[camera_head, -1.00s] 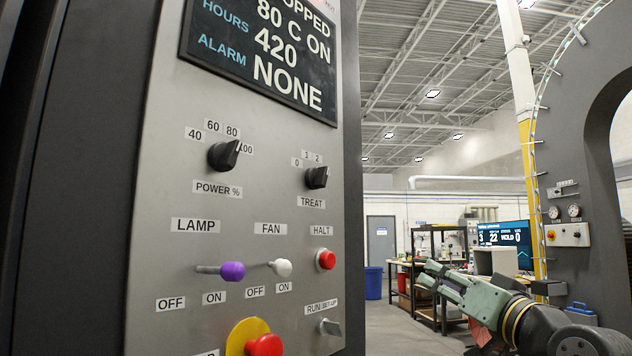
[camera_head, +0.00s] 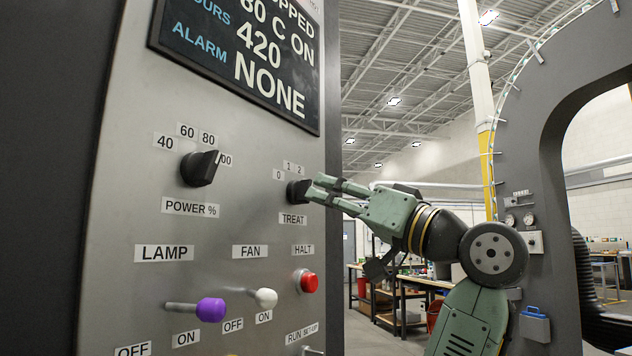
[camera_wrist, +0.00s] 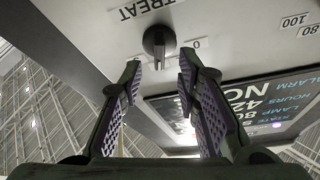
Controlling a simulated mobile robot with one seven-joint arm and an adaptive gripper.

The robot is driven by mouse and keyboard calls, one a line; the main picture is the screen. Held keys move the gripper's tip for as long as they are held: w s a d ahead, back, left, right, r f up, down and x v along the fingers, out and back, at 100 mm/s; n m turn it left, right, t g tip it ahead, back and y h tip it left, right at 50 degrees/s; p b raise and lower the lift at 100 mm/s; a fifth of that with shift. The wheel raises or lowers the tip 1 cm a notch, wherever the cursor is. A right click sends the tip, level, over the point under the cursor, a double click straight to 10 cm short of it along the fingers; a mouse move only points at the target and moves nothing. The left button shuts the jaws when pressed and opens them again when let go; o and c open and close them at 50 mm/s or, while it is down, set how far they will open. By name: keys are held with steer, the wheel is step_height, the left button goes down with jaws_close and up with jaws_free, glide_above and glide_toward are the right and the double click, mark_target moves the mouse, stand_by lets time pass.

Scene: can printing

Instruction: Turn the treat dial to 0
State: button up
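The treat dial (camera_head: 298,191) is a black knob on the grey panel, above the TREAT label (camera_head: 293,219), with 0, 1 and 2 marks around its top. It also shows in the wrist view (camera_wrist: 157,42), where its exact setting is hard to read. My gripper (camera_head: 318,189) is at the dial's right in the head view, with its fingers pointing at it. In the wrist view my gripper (camera_wrist: 160,75) is open, its two fingers apart and empty. The dial lies just beyond the fingertips, roughly between them; contact is not visible.
The power dial (camera_head: 200,168) is left of the treat dial. Below are the purple lamp lever (camera_head: 211,309), the white fan lever (camera_head: 265,298) and the red halt button (camera_head: 308,282). A dark display (camera_head: 200,50) is above. Open room lies right of the panel.

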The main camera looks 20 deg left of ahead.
mark_target(298, 192)
steer(key=x, duration=0.3)
steer(key=shift+w+a+p, duration=0.15)
steer(key=shift+a+p, duration=0.1)
steer(key=shift+p, duration=0.15)
steer(key=shift+c, duration=0.6)
jaws_close()
